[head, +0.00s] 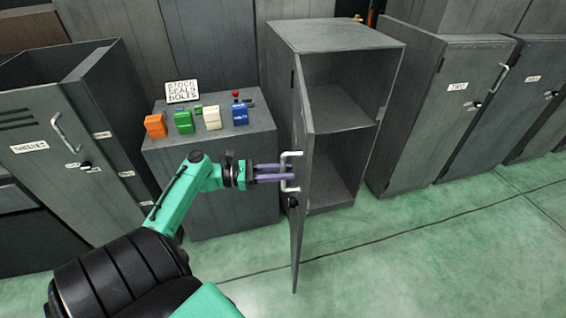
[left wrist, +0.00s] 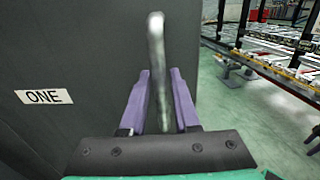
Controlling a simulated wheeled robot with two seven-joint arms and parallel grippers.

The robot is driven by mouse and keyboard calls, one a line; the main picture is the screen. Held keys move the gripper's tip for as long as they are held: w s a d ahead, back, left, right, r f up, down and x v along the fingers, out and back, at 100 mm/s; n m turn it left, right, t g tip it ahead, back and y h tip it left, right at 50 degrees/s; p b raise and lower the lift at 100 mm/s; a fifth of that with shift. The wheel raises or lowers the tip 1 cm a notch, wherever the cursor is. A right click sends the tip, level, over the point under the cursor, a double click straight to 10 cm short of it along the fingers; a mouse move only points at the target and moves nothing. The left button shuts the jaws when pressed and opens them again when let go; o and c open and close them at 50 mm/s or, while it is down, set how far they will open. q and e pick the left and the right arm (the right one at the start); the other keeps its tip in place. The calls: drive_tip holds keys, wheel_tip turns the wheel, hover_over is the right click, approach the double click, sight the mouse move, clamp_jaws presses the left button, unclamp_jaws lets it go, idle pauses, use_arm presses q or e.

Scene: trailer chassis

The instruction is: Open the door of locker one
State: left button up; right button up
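Locker one (head: 335,35) is a grey cabinet with an upper and a lower compartment, both empty where visible. Its door (head: 303,130) stands wide open, swung out toward me and seen nearly edge-on. The "ONE" label (left wrist: 44,97) shows on the door face in the left wrist view. The door's pale bar handle (head: 284,157) faces left. My left gripper (head: 290,172) is at the handle, with its purple fingers on either side of the bar. The fingers look apart, with gaps beside the bar (left wrist: 157,45).
A grey cabinet (head: 210,195) left of locker one carries coloured boxes and a sign (head: 182,91). Locker two (head: 430,130) stands shut to the right. Another locker with an angled door (head: 60,160) is at the left. Green floor (head: 420,260) lies clear in front.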

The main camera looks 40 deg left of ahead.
use_arm(q)
drive_tip(key=shift+o, duration=0.6)
drive_tip(key=shift+s+a, duration=0.15)
drive_tip(key=b+v, duration=0.3)
drive_tip(key=v, duration=1.1)
